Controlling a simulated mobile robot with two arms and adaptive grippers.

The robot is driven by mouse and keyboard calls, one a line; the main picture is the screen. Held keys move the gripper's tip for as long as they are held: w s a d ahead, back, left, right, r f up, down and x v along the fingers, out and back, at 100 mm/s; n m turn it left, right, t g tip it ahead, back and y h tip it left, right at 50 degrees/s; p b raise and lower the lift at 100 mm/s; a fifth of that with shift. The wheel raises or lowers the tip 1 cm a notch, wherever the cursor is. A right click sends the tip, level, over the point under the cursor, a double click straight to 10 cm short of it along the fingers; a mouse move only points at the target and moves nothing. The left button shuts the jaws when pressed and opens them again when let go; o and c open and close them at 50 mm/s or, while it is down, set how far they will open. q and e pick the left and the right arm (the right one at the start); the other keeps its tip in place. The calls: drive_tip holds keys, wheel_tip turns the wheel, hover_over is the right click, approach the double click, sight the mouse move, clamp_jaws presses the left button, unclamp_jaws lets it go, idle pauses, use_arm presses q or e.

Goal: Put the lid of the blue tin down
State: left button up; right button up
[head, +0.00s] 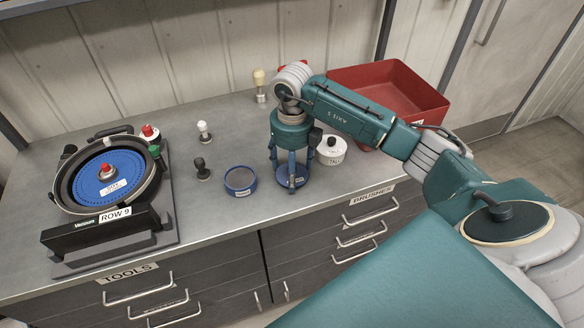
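The open blue tin (240,192) stands on the grey worktop near its front edge, with its dark inside showing. The blue lid (299,182) is just right of the tin, under my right gripper (291,171). My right gripper points down, and its fingers reach the lid's rim and appear shut on it. The fingers partly cover the lid. I cannot tell whether the lid touches the worktop or is slightly above it. My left gripper is not in view.
A white lidded tin (331,152) stands close right of my gripper, with a red bin (400,90) behind. Dark (202,170) and white (205,132) knobbed tools stand to the left. The seed meter (108,187) fills the far left. Bare worktop (185,225) lies front left.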

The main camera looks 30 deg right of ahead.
drive_tip(key=o, duration=1)
drive_tip(key=shift+f, duration=0.1)
wheel_tip(320, 180, up, 12)
drive_tip(key=b, duration=0.2)
drive_tip(key=shift+r, duration=0.2)
